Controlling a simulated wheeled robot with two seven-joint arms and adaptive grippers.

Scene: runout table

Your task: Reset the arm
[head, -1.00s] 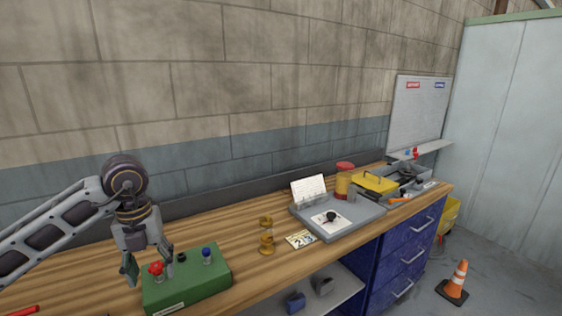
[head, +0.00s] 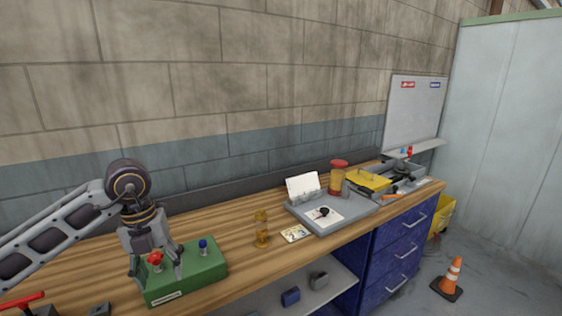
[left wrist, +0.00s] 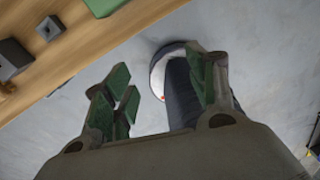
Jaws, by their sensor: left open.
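My left arm comes in from the left in the head view. A blue knob (head: 203,246) stands on the same box, to the right. In the left wrist view the left gripper (left wrist: 168,90) has its green-padded fingers apart, with nothing between them. A corner of the green box (left wrist: 103,5) shows at the top there. My right gripper is not in view.
The wooden bench (head: 235,232) runs along the wall. Brass pieces (head: 262,238), a number card (head: 295,233), a grey tray (head: 350,216) and a yellow-lidded toolbox (head: 370,181) are to the right. A red-handled item (head: 22,301) lies front left. An orange cone (head: 452,275) stands on the floor.

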